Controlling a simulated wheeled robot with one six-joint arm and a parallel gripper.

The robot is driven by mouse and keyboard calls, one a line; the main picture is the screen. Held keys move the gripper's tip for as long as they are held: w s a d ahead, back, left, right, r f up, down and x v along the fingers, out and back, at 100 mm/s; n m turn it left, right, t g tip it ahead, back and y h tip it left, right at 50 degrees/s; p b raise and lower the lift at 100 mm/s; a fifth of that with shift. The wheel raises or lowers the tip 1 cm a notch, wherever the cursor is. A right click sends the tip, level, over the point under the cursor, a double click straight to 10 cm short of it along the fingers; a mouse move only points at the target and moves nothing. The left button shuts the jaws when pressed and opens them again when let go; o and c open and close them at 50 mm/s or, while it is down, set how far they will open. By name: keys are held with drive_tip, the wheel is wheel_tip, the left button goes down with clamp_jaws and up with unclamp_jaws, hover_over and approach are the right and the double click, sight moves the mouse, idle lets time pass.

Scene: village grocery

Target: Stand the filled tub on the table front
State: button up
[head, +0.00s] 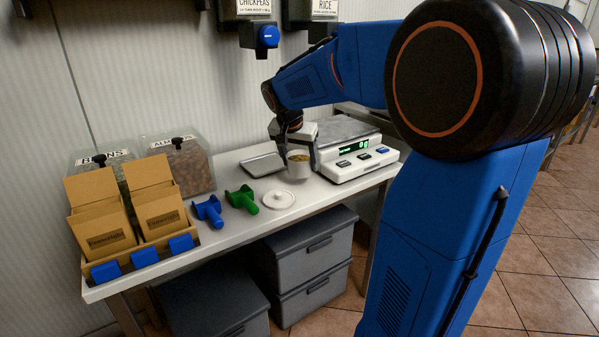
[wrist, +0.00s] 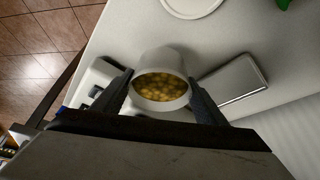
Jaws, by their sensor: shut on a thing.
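The filled tub (head: 299,168) is a small white round container, upright, with yellow chickpea-like pieces inside. In the wrist view the tub (wrist: 161,62) shows its open top and contents between my two fingers. My gripper (head: 301,158) is shut on the tub, one finger on each side. The tub is at the table (head: 325,200), left of the scale; I cannot tell whether its base touches the surface. A white round lid with a knob (head: 278,199) lies on the table front, to the left and nearer.
A white scale (head: 352,165) with a lit green display stands just right of the tub. A grey flat tray (head: 262,165) lies behind left. Green (head: 243,199) and blue (head: 209,211) scoops lie left of the lid. Clear bins and cardboard boxes (head: 160,212) fill the left end.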

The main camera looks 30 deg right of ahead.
sight(300, 171)
drive_tip(key=shift+f, duration=1.75)
drive_tip(key=shift+f, duration=0.1)
drive_tip(key=o, duration=1.3)
drive_tip(key=shift+c, duration=0.2)
drive_tip(key=v, duration=1.1)
drive_tip(key=s+a+f+n+y, duration=0.1)
drive_tip(key=s+a+f+n, duration=0.2)
drive_tip(key=s, duration=0.6)
drive_tip(key=s+a+f+n+t+y, duration=0.1)
drive_tip(key=s+a+f+n, duration=0.3)
drive_tip(key=s, duration=0.5)
drive_tip(key=s+a+f+n+t+y, duration=0.1)
drive_tip(key=s+a+f+n, duration=0.2)
drive_tip(key=s, duration=0.6)
wheel_tip(300, 171, down, 4)
drive_tip(key=a, duration=0.2)
drive_tip(key=shift+s+a+r+n+y, duration=0.2)
drive_tip(key=shift+s+a+n+y, duration=0.15)
drive_tip(key=shift+a+n+y, duration=0.05)
